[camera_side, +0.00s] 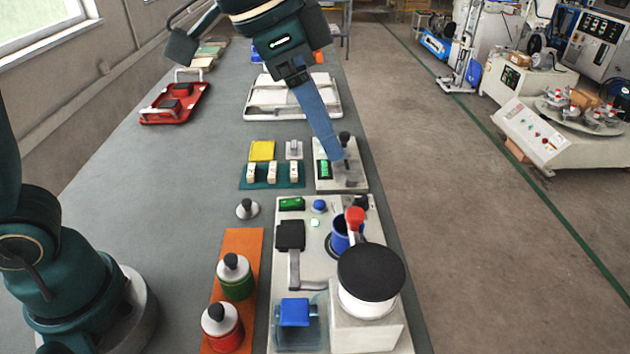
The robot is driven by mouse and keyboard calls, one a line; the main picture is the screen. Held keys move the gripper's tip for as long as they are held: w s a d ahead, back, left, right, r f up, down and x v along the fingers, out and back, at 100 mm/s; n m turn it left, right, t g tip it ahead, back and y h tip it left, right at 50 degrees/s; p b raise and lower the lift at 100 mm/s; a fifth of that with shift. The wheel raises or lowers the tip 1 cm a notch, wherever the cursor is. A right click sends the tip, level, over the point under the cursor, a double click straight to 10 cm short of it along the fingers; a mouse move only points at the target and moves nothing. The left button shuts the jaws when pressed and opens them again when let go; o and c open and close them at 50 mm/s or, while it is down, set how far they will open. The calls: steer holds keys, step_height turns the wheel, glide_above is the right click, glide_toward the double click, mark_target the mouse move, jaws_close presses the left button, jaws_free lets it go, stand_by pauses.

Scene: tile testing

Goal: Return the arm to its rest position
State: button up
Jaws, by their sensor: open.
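My gripper (336,152) reaches down from the top of the view on a dark green arm, its long blue fingers pointing down and right. Its tips are at or just above a small grey device (325,184) with a green display and a black knob. I cannot tell whether the tips touch it. The gap between the fingers is hard to see from this side, and no held object shows between them. My arm's base stands at the lower left of the bench (160,200).
Right of the device is the bench edge, then open floor. In front stands a machine with a black round top (371,272). Green (235,284) and red (222,333) bottles stand on an orange mat (241,248). A white tray (262,112) and red tray (155,117) lie behind.

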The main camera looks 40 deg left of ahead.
steer(key=s+a+n+t+y, duration=0.15)
steer(key=s+a+n, duration=0.25)
steer(key=s+a, duration=0.4)
steer(key=s+a+f+n, duration=0.2)
steer(key=s+f+n, duration=0.1)
steer(key=s+f, duration=0.2)
steer(key=shift+a+f+n+y, duration=0.35)
steer(key=shift+f+n+y, duration=0.1)
steer(key=shift+f, duration=0.45)
